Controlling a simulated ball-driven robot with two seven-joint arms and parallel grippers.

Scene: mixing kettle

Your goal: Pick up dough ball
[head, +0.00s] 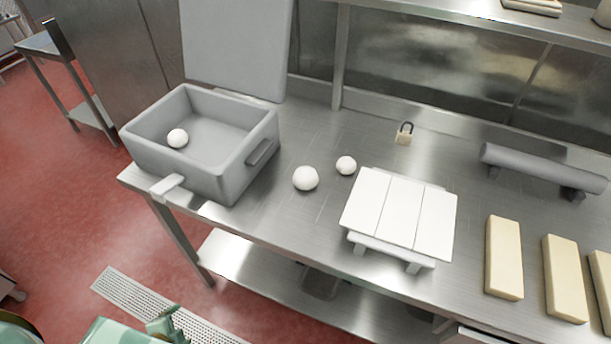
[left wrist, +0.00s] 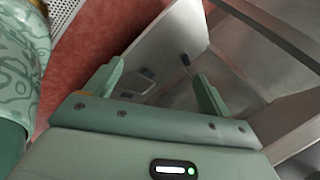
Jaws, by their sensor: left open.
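Two white dough balls lie on the steel table: a larger one (head: 305,178) and a smaller one (head: 346,165), both between the grey box and the white slatted board. A third white ball (head: 177,138) lies inside the open grey box (head: 250,142). My left gripper (head: 168,326) shows at the bottom left of the head view, low and well away from the balls. In the left wrist view its two fingers (left wrist: 152,82) are apart with nothing between them. My right gripper is in neither view.
The white slatted board (head: 398,213) stands right of the loose balls. A padlock (head: 404,134), a grey roller-like bar (head: 540,170) and several pale blocks (head: 503,258) are farther right. The box lid (head: 236,45) stands open behind it. The table's front edge and lower shelf (head: 260,280) lie between my left gripper and the tabletop.

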